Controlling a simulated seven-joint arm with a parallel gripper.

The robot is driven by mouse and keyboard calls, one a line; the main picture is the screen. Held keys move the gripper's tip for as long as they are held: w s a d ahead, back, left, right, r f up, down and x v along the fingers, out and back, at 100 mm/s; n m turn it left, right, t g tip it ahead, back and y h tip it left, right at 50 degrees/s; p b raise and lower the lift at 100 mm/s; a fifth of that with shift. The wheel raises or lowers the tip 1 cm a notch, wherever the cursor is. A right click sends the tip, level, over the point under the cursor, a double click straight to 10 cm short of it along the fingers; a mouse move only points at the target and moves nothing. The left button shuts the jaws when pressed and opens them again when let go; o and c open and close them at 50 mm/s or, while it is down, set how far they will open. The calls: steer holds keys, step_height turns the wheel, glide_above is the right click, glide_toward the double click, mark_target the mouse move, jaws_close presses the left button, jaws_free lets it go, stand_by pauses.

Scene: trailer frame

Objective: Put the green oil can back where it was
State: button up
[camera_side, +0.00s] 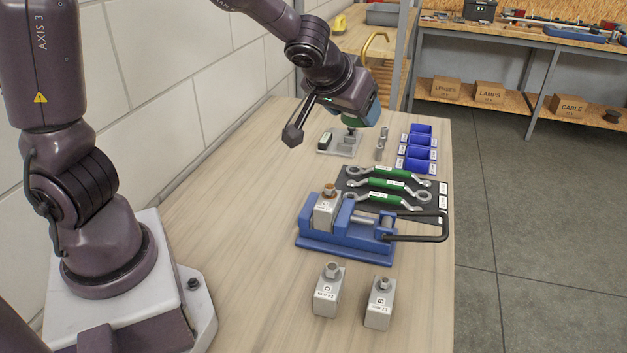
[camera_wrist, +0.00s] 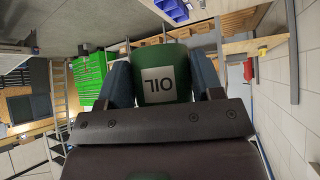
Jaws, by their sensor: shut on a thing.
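The green oil can (camera_wrist: 162,60) with a white "OIL" label sits between the two blue fingers of my gripper (camera_wrist: 163,82) in the wrist view. The gripper is shut on it. In the side view my gripper (camera_side: 366,108) is over the far part of the bench. Only a small green piece of the can (camera_side: 350,121) shows below it; the rest is hidden by the gripper. A pale plate (camera_side: 338,153) with a dark block and a metal piece on it lies below and a little left of the gripper. I cannot tell whether the can touches anything.
Small metal cylinders (camera_side: 380,148) and blue bins (camera_side: 417,153) stand right of the plate. Green-handled wrenches (camera_side: 390,184) lie on a dark mat nearer. A blue vise (camera_side: 345,238) holds a metal block. Two more blocks (camera_side: 327,290) stand in front. The bench's left side is clear.

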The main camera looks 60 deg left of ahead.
steer(key=s+a+f, duration=0.2)
steer(key=a+f, duration=0.2)
steer(key=a, duration=0.3)
steer(key=s+a+f, duration=0.1)
steer(key=a+f, duration=0.3)
steer(key=a, duration=0.4)
steer(key=s+a+f+m+t+h, duration=0.1)
steer(key=s+a+f+m+h, duration=0.2)
steer(key=s+f, duration=0.35)
steer(key=shift+m, duration=0.9)
steer(key=w+a+f, duration=0.1)
steer(key=w+f, duration=0.2)
steer(key=w, duration=0.1)
steer(key=w+a+f, duration=0.2)
steer(key=w+f, duration=0.1)
steer(key=w, duration=0.1)
steer(key=w+a+f, duration=0.2)
steer(key=w+f, duration=0.1)
steer(key=w, duration=0.1)
steer(key=shift+f, duration=0.2)
steer(key=shift+w+a+f, duration=0.1)
steer(key=shift+w+f, duration=0.05)
steer(key=shift+f, duration=0.05)
steer(key=shift+w+a+f, duration=0.1)
steer(key=shift+w+f, duration=0.05)
steer(key=shift+f, duration=1.55)
